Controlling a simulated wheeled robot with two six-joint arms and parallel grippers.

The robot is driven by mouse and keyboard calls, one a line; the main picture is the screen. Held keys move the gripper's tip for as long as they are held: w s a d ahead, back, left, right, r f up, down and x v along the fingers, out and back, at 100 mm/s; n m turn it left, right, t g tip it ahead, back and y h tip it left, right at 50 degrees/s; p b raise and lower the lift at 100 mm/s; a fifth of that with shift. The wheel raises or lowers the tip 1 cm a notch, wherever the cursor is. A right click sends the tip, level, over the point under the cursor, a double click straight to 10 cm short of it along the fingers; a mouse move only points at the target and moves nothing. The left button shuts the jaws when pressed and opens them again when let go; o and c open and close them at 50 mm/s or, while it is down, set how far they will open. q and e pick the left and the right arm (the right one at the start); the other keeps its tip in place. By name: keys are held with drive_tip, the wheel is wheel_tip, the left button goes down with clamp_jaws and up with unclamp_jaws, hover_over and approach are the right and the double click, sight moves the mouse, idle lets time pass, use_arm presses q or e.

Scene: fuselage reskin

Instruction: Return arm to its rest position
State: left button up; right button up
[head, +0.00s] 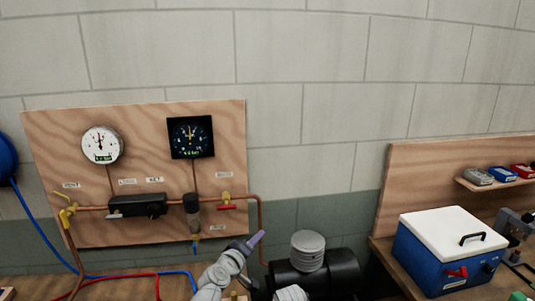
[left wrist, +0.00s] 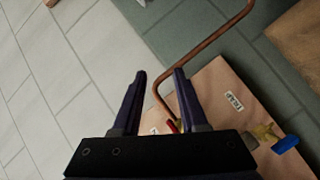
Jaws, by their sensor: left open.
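My left arm (head: 220,272) comes up from the bottom edge in the head view. Its left gripper (head: 256,238) shows a purple finger pointing up and right, in front of the wall below the plywood gauge panel (head: 60,130). In the left wrist view the two dark fingers of the left gripper (left wrist: 160,76) stand apart with nothing between them. Beyond them are the block wall, a copper pipe (left wrist: 203,48) and part of the panel (left wrist: 215,85). My right gripper does not show.
The panel carries a white gauge (head: 102,144), a black gauge (head: 190,137), a yellow valve (head: 67,212) and a red-handled valve (head: 227,206). A blue box with a white lid (head: 452,234) stands on the bench at right. Small bins (head: 502,174) sit on a shelf behind it.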

use_arm(q)
drive_tip(key=s+a+f+m+g, duration=0.2)
drive_tip(key=s+f+m+g, duration=0.5)
drive_tip(key=f, duration=0.5)
drive_tip(key=s+a+f+g+y, duration=0.3)
drive_tip(key=s+a, duration=0.2)
drive_tip(key=s, duration=0.1)
drive_tip(key=s+a+f+g+y, duration=0.2)
drive_tip(key=s+a+g+y, duration=0.15)
drive_tip(key=s, duration=0.35)
drive_tip(key=s+d+m+g, duration=0.1)
drive_tip(key=s+d+m, duration=0.3)
drive_tip(key=d, duration=0.6)
drive_tip(key=shift+s, duration=0.8)
drive_tip(key=shift+d+f+y, duration=0.1)
drive_tip(key=shift+f+y, duration=0.05)
drive_tip(key=shift+y, duration=0.1)
